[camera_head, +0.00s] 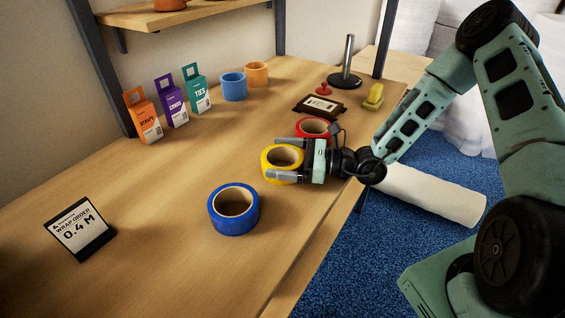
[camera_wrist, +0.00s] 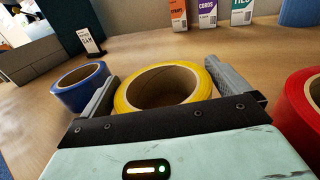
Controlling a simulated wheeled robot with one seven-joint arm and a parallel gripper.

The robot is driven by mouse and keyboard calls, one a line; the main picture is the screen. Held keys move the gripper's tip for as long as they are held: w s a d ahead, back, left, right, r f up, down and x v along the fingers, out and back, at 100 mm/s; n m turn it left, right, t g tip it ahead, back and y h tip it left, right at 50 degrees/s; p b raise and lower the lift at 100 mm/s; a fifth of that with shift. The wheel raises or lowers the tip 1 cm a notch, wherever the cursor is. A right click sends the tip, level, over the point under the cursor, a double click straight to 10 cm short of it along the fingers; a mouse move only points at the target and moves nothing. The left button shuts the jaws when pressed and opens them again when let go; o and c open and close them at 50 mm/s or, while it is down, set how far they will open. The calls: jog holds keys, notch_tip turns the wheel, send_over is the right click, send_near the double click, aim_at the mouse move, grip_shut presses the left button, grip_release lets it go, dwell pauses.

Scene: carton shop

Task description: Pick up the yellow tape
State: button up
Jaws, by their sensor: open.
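The yellow tape (camera_head: 268,172) is a roll lying flat on the wooden table in the head view, between the blue and red rolls. My gripper (camera_head: 283,160) is open around it, with one finger on the far side and one on the near side. In the wrist view the yellow tape (camera_wrist: 127,103) sits between the two spread fingers of my gripper (camera_wrist: 163,85). I cannot tell whether either finger touches it. Part of its near edge is hidden behind my gripper body.
A blue tape roll (camera_head: 234,220) lies nearer and left, and a red tape roll (camera_head: 308,122) lies just behind my gripper. The table's front edge (camera_head: 310,258) is close.

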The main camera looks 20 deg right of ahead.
jog(key=c, duration=0.7)
notch_tip(320, 180, up, 10)
